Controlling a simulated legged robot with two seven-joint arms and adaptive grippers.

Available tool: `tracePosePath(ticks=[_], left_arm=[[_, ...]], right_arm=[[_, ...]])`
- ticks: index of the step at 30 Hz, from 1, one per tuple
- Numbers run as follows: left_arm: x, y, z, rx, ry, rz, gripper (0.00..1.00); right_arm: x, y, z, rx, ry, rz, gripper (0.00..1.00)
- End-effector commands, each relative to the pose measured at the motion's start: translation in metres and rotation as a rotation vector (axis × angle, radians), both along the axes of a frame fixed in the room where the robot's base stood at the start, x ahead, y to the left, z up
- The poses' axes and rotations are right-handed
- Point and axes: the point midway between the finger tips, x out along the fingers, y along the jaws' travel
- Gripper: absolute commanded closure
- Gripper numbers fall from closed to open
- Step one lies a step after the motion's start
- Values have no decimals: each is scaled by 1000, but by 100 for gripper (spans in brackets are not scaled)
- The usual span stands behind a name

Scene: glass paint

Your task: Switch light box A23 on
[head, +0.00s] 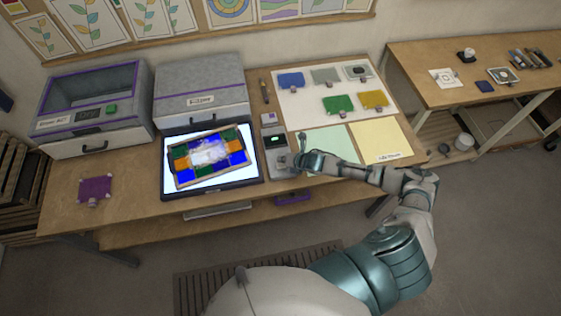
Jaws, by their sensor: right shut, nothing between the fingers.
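The light box (172,193) is a dark-framed flat panel on the front of the table, and its surface looks bright white. A wood-framed stained-glass panel (209,157) in blue, orange and green lies on it, with a whitish patch in its middle. A small grey control unit (276,160) with a dark display and a green mark stands just right of the light box. My right gripper (302,143) is shut and empty, at the right edge of this unit; I cannot tell whether it touches. No A23 label is readable. My left gripper is not in view.
Two grey boxes with purple trim, one open-topped (98,103) and one lidded (201,101), stand behind. A white sheet (308,112) with coloured cloth-like pieces lies at the back right. A purple piece (95,189) lies front left. A second table (430,93) stands right.

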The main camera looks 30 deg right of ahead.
Motion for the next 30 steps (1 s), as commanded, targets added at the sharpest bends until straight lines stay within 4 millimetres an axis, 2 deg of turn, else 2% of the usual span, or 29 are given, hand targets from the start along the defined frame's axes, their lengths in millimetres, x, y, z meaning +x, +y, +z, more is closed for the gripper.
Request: tracePosePath(ticks=[11, 24, 30], left_arm=[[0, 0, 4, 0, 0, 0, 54], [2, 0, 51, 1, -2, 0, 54], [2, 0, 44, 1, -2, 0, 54]], right_arm=[[0, 0, 3, 0, 1, 1, 100], [0, 0, 48, -1, 0, 0, 100], [0, 0, 59, 0, 2, -1, 100]])
